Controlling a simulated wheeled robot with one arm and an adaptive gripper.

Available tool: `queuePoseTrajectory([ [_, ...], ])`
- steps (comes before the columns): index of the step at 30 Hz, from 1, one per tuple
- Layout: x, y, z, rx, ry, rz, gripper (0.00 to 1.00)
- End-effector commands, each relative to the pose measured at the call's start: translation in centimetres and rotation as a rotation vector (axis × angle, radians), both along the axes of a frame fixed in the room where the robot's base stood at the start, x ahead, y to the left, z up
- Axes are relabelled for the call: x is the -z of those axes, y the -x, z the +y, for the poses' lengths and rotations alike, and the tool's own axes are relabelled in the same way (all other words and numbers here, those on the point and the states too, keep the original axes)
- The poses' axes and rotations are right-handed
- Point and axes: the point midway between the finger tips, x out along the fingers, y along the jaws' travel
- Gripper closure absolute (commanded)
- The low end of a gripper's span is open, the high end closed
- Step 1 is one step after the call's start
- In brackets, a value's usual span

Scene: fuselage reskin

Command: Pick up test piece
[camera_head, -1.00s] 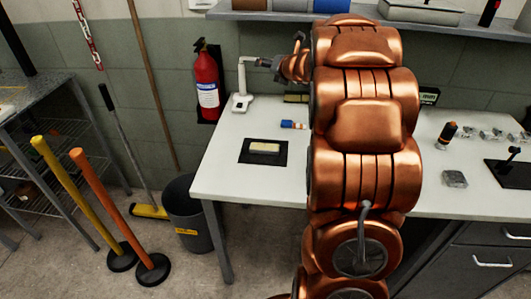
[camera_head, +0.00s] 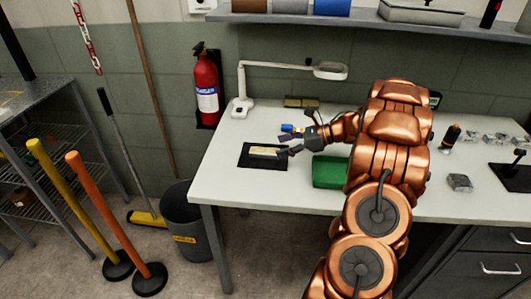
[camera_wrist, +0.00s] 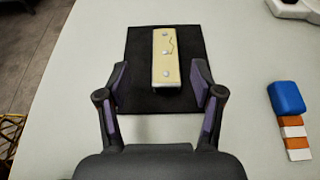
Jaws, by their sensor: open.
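The test piece (camera_wrist: 166,57) is a pale yellow block with several silver rivets and a dark crack line on its face. It lies on a black mat (camera_wrist: 138,45) on the white table, and it also shows in the head view (camera_head: 264,150). My gripper (camera_wrist: 160,82) is open, with one finger on each side of the test piece's near end in the wrist picture. I cannot tell how high the fingers are above the mat. In the head view my gripper (camera_head: 283,147) is at the right side of the piece, partly covering it.
A blue-capped item with orange and white bands (camera_wrist: 288,112) lies right of the mat. A green box (camera_head: 329,171) stands near my arm. A white magnifier lamp (camera_head: 243,85) stands at the back left. The table's left edge is close to the mat.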

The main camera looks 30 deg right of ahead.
Motion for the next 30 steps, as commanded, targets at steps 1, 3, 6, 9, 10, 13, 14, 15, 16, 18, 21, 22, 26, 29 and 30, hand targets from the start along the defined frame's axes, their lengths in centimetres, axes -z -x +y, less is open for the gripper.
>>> queuePoseTrajectory([
  [1,0.1,-0.3,0.3,-0.001,-0.001,0.001,0.33],
  [3,0.3,-0.6,0.6,-0.001,-0.001,0.001,0.33],
  [6,0.7,-1.2,1.1,-0.002,-0.003,0.002,0.33],
  [9,1.5,-2.2,1.8,-0.002,-0.003,0.001,0.33],
  [10,1.8,-2.4,1.9,-0.002,-0.004,0.002,0.33],
  [13,2.4,-3.2,2.6,0.000,-0.003,0.002,0.33],
  [14,2.5,-3.3,2.9,0.000,-0.003,0.002,0.33],
  [15,2.7,-3.5,3.1,-0.001,-0.002,0.001,0.33],
  [16,2.8,-3.6,3.2,-0.001,-0.002,0.001,0.33],
  [18,2.9,-3.8,3.4,0.000,-0.002,0.001,0.33],
  [21,3.0,-3.9,3.5,0.001,-0.001,0.001,0.33],
  [22,3.0,-3.9,3.5,0.001,-0.001,0.001,0.33],
  [26,3.0,-3.9,3.5,0.001,-0.001,0.001,0.34],
  [29,3.0,-3.9,3.4,0.002,-0.001,0.001,0.45],
  [30,3.0,-3.9,3.4,0.002,-0.001,0.001,0.49],
])
